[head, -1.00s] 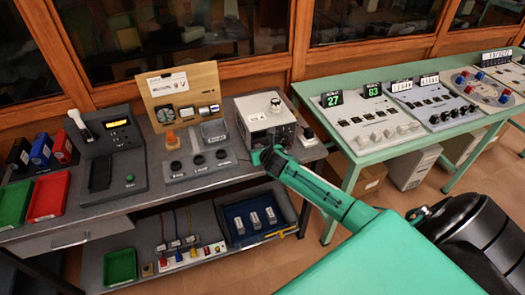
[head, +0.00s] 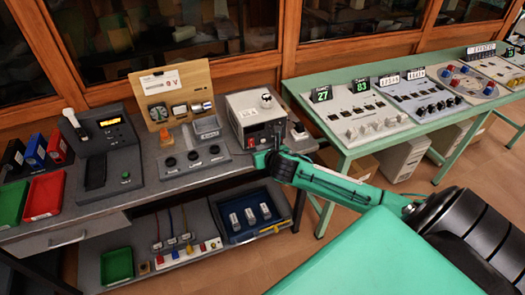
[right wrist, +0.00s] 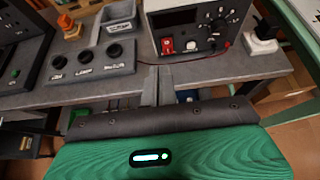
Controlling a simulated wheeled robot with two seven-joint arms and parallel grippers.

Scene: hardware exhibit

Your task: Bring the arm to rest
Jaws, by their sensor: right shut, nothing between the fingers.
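My right arm (head: 335,186) reaches in from the right in the head view, green with dark joints. Its gripper (head: 263,159) is small there, in front of the grey bench's front edge, just below the power supply (head: 256,117). In the right wrist view the two grey fingers (right wrist: 157,86) are together with nothing between them. They appear over the bench edge, below the power supply (right wrist: 192,28) and right of the three-knob panel (right wrist: 90,60). Whether they touch the bench cannot be told. My left gripper is not in view.
The grey bench (head: 80,218) holds a red tray (head: 44,195), a wooden display board (head: 172,90) and a black device (head: 108,150). Its lower shelf carries a blue tray (head: 231,238) and a power strip (head: 188,254). A green table (head: 345,150) with consoles stands right, beyond a floor gap.

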